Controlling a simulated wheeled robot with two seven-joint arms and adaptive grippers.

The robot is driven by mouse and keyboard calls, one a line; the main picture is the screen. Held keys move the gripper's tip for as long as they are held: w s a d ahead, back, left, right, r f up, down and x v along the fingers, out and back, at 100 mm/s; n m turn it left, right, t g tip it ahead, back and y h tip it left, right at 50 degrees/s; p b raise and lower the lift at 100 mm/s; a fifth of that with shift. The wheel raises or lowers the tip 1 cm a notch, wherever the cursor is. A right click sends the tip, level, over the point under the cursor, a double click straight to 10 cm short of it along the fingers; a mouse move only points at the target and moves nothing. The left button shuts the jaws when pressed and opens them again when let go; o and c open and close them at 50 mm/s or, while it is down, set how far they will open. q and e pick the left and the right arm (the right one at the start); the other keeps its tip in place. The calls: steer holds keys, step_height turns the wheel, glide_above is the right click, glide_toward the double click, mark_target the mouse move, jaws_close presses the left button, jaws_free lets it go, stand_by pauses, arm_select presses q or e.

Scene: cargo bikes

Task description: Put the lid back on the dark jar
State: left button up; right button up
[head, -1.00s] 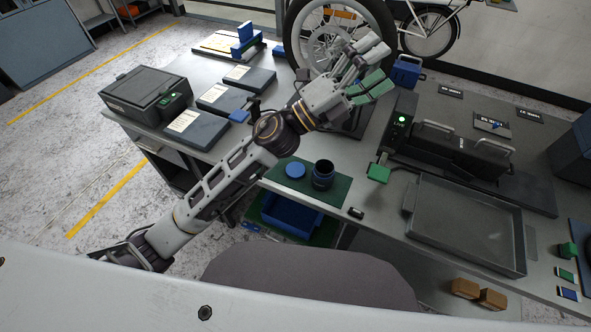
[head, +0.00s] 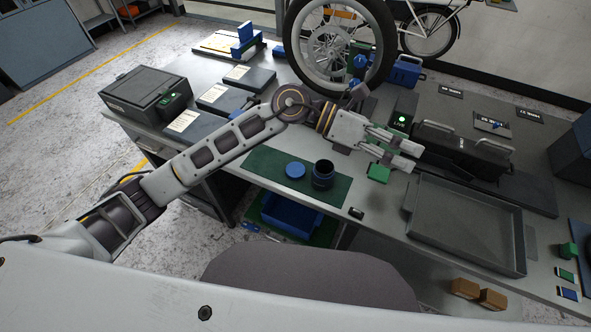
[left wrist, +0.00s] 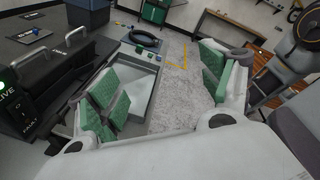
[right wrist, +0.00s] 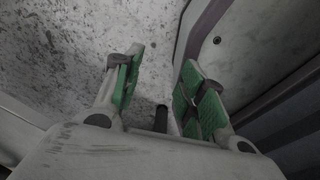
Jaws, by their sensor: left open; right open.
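The dark jar (head: 323,176) stands upright and open-topped on a green mat (head: 264,161) at the bench's front edge. A round blue lid (head: 295,170) lies flat on the mat just left of the jar, apart from it. My left gripper (head: 412,157) is open and empty, above the bench to the right of the jar, near a small green block. In the left wrist view its fingers (left wrist: 165,88) are spread with nothing between them. My right gripper (right wrist: 158,88) is open and empty in the right wrist view, over the floor; the head view does not show it.
A grey tray (head: 466,262) lies at the bench's right. A dark device with a lit green "LIVE" display (head: 401,119) and handles stands behind my left gripper. A green block (head: 379,174) sits under the fingers. A blue bin (head: 291,215) is below the mat.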

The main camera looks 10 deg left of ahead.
arm_select(q)
steer(key=w+a+f+m+t+y, duration=0.1)
steer(key=w+a+f+m+y, duration=0.1)
steer(key=w+a+f+y, duration=0.35)
steer(key=w+a+f+m+t+y, duration=0.1)
steer(key=w+a+f+y, duration=0.1)
steer(key=a+f+y, duration=0.55)
steer(key=w+a+r+t+y, duration=0.1)
steer(key=w+a+y, duration=0.1)
steer(key=a, duration=0.7)
steer(key=shift+w+a+r+t, duration=0.3)
steer(key=shift+w+r, duration=0.1)
steer(key=shift+w, duration=0.4)
arm_select(e)
steer(key=shift+s+d+f, duration=0.1)
steer(key=shift+s, duration=0.85)
